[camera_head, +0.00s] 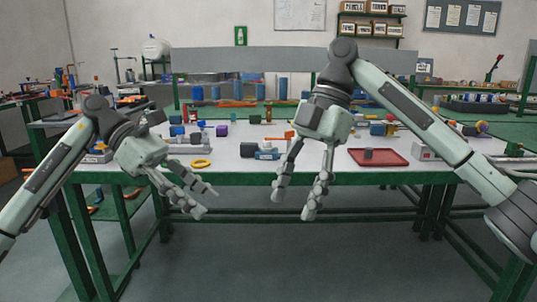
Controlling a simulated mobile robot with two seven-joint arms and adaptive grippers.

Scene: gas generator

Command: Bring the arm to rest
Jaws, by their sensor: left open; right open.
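My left gripper (205,202) comes in from the left and hangs in front of the table's front edge, fingers pointing down and right, open and empty. My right gripper (293,207) hangs from the arm on the right, also in front of the table edge, fingers pointing down. It is open with a clear gap between its fingers and holds nothing. Both grippers are apart from each other and from the things on the table (320,176).
A yellow ring (201,164), a purple block (222,130) and a red tray (390,158) with a small grey part (369,153) are on the table. A blue-grey part (266,153) lies between my grippers. Several other parts stand further back. The floor (270,255) in front is clear.

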